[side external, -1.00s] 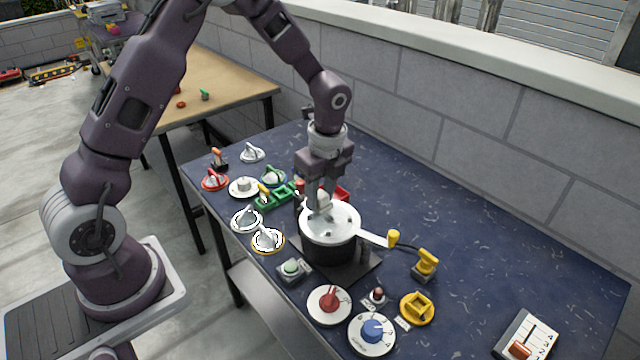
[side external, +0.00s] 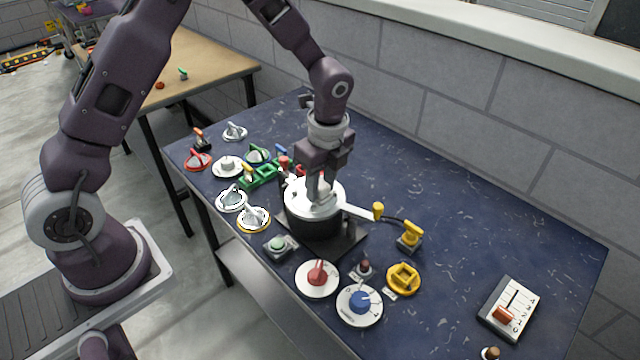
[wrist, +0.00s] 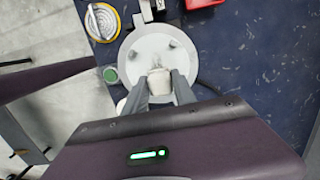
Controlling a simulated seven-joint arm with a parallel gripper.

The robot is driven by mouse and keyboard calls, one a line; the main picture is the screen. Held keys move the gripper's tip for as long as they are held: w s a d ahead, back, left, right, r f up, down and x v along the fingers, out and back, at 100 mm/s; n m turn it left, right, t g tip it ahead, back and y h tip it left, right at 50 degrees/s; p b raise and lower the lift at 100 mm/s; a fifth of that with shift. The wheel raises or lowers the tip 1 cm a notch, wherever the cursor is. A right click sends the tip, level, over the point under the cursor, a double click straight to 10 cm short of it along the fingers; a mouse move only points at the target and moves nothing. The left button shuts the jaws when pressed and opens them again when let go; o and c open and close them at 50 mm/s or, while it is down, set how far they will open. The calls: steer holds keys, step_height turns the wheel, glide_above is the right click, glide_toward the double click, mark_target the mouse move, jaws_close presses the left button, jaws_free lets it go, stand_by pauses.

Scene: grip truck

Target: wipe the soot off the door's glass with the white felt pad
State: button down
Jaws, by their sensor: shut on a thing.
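My gripper (side external: 320,190) points down over a round, pale disc (side external: 298,203) on top of a short black drum (side external: 312,226), which appears to be the glass door. It is shut on a small white block, the felt pad (wrist: 159,82), near the middle of the disc in the wrist view. The pad is low at the disc; I cannot tell whether it touches. Two small grey marks (wrist: 136,56) (wrist: 174,44) show on the disc beyond the pad; I cannot tell whether they are soot. The fingers hide part of the disc.
A pale bar with a yellow knob (side external: 378,210) sticks out from the drum's right. Dials, including a red one (side external: 317,278) and a blue one (side external: 360,304), stand in front. Round fittings and a green frame (side external: 260,175) crowd the left. The blue table's back right is clear.

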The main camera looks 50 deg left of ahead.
steer(key=a, duration=0.3)
steer(key=shift+a, duration=0.3)
steer(key=shift+a+r, duration=0.7)
steer(key=shift+a, duration=0.35)
steer(key=shift+d+r, duration=0.15)
steer(key=shift+r, duration=0.25)
step_height(320, 180, up, 6)
steer(key=shift+d+f, duration=0.15)
steer(key=w+f, duration=0.7)
steer(key=w, duration=0.3)
steer(key=f, duration=1)
steer(key=shift+w+d, duration=0.15)
steer(key=shift+w, duration=0.25)
